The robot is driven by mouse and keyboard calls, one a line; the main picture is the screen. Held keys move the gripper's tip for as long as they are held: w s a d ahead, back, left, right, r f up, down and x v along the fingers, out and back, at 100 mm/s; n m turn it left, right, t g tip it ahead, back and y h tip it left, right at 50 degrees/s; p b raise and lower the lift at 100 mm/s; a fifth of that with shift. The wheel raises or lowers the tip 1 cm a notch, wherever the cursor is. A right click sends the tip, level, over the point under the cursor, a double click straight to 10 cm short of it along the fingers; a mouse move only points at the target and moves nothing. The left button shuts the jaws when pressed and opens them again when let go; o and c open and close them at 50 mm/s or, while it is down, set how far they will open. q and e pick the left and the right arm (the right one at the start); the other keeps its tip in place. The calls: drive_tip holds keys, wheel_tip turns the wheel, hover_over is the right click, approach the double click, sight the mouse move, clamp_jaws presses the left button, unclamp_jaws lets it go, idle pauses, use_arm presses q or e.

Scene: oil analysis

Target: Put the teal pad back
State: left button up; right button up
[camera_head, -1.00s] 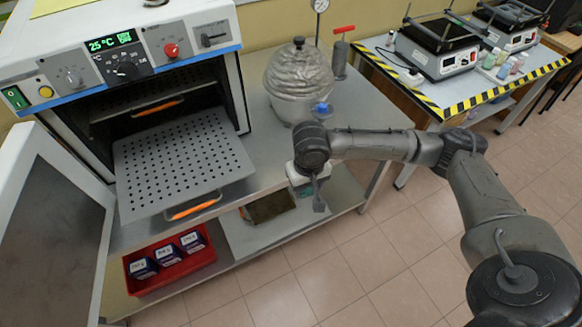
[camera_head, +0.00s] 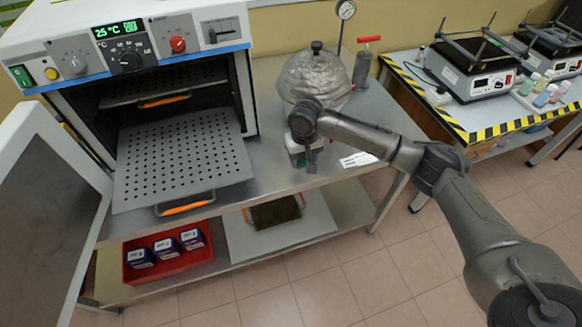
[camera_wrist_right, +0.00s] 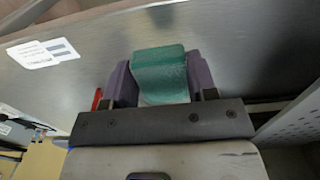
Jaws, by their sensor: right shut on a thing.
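In the right wrist view my right gripper (camera_wrist_right: 163,80) is shut on the teal pad (camera_wrist_right: 161,72), which sits between its two dark purple fingers. A steel surface with a white label fills the view beyond the pad. In the head view my right gripper (camera_head: 308,164) hangs by the front part of the steel bench (camera_head: 268,182), right of the pulled-out perforated shelf. The wrist and arm largely hide the pad there. I cannot tell whether the pad touches the bench. My left gripper is not in view.
The oven (camera_head: 130,45) stands open at left, its perforated shelf (camera_head: 180,160) pulled out. A silver domed vessel (camera_head: 315,72) stands behind my right wrist. A white label (camera_head: 358,160) lies on the bench. Below are a red bin (camera_head: 168,275) with several boxes and a handled tray (camera_head: 276,212).

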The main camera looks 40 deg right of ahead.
sight(291, 170)
drive_tip(key=w+f, duration=0.1)
drive_tip(key=w, duration=0.1)
drive_tip(key=w+a+f+b, duration=0.1)
drive_tip(key=shift+w+f, duration=0.15)
drive_tip(key=shift+w, duration=0.2)
drive_tip(key=shift+w+f, duration=0.2)
drive_tip(key=shift+w, duration=0.1)
drive_tip(key=shift+a+f+b, duration=0.1)
drive_tip(key=shift+f+b, duration=0.7)
drive_tip(key=shift+f, duration=1.25)
drive_tip(key=o, duration=0.9)
drive_tip(key=shift+f, duration=0.1)
